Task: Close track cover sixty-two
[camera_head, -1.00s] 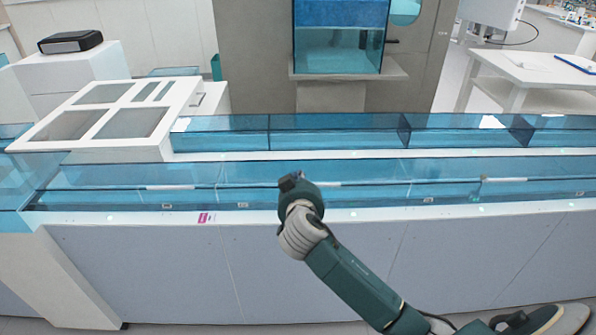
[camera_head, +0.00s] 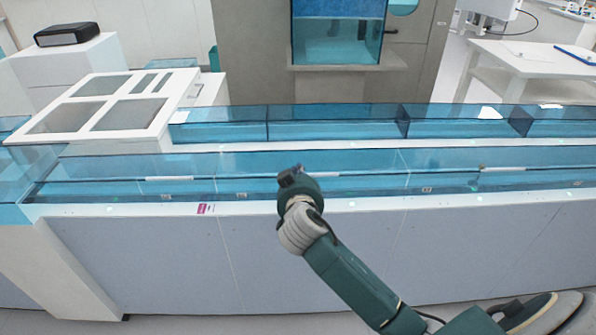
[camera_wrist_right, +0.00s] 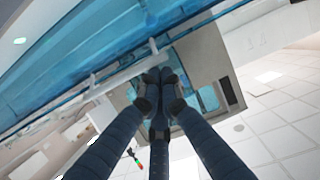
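The track's front row has clear blue covers (camera_head: 400,160) with a dark bar along them and pale handle pieces, one at the left (camera_head: 168,178). The small number labels are too small to read, so I cannot tell which cover is sixty-two. My right gripper (camera_head: 289,174) is at the front row, left of the picture's middle, mostly hidden behind its own wrist. In the right wrist view, its fingers (camera_wrist_right: 160,82) come together just below a pale handle (camera_wrist_right: 112,78) beside the blue cover. I see nothing held between them; contact with the handle is unclear. My left gripper is not in view.
A back row of blue covers (camera_head: 335,122) runs behind. A pink label (camera_head: 205,209) sits on the white front ledge. A white table (camera_head: 500,48) stands at the back right.

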